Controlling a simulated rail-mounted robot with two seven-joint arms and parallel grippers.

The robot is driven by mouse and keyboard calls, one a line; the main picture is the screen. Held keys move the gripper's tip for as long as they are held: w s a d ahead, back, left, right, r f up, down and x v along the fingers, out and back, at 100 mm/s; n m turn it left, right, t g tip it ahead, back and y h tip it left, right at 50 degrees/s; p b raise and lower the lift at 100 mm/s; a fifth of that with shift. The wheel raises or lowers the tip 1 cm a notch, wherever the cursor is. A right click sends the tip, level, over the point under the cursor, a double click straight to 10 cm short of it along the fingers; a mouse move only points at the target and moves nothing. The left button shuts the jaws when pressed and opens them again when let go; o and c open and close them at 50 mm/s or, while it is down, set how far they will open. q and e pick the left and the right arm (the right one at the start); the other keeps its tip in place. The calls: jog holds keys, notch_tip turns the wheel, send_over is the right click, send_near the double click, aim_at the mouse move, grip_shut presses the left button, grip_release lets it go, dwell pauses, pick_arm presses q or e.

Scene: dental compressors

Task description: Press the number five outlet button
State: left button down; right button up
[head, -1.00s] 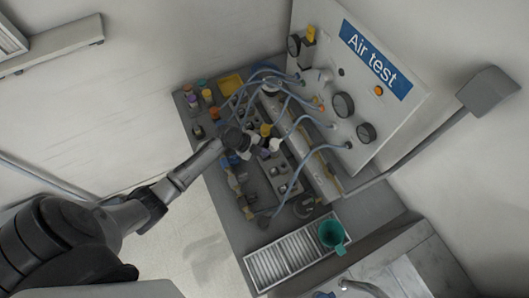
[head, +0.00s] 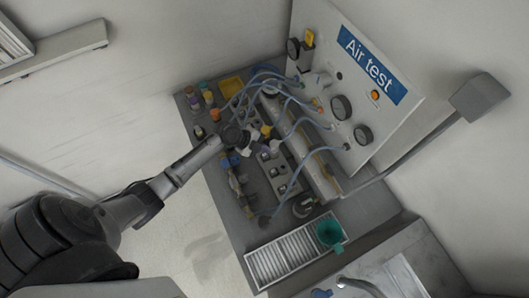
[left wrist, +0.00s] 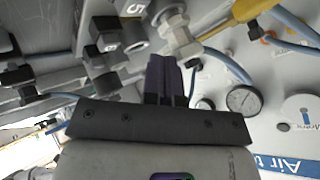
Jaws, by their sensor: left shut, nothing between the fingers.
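I cannot tell whether the fingertips touch anything. In the head view my left gripper (head: 244,148) is over the row of outlets (head: 275,170) on the bench. The number five is too small to read there. My right gripper is not in view.
The Air test panel (head: 355,115) with gauges and an orange light (head: 375,95) stands behind the bench. Blue hoses (head: 300,128) loop close to my gripper. A green cup (head: 330,233) stands on a slatted tray (head: 290,258). A yellow-bodied fitting (left wrist: 240,18) is close at right.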

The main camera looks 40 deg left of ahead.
pick_arm(q)
jog(key=shift+r+p, duration=0.6)
jog(key=shift+r, duration=0.7)
jog(key=s+d+n+g+y, duration=0.1)
jog(key=s+d+n, duration=0.25)
jog(key=s, duration=0.45)
jog(key=s+d+n+g+y, duration=0.1)
jog(key=s+d+n+y, duration=0.15)
jog(key=s+d, duration=0.4)
jog(key=s+r+n+y, duration=0.1)
jog(key=s+r+n, duration=0.2)
jog(key=s+n, duration=0.2)
jog(key=s+a+r+n+y, duration=0.1)
jog(key=s+r+n+y, duration=0.1)
jog(key=s+n, duration=0.3)
jog(key=shift+s+a+r+g, duration=0.2)
jog(key=shift+s+r+g, duration=0.2)
jog(key=shift+s+r, duration=0.5)
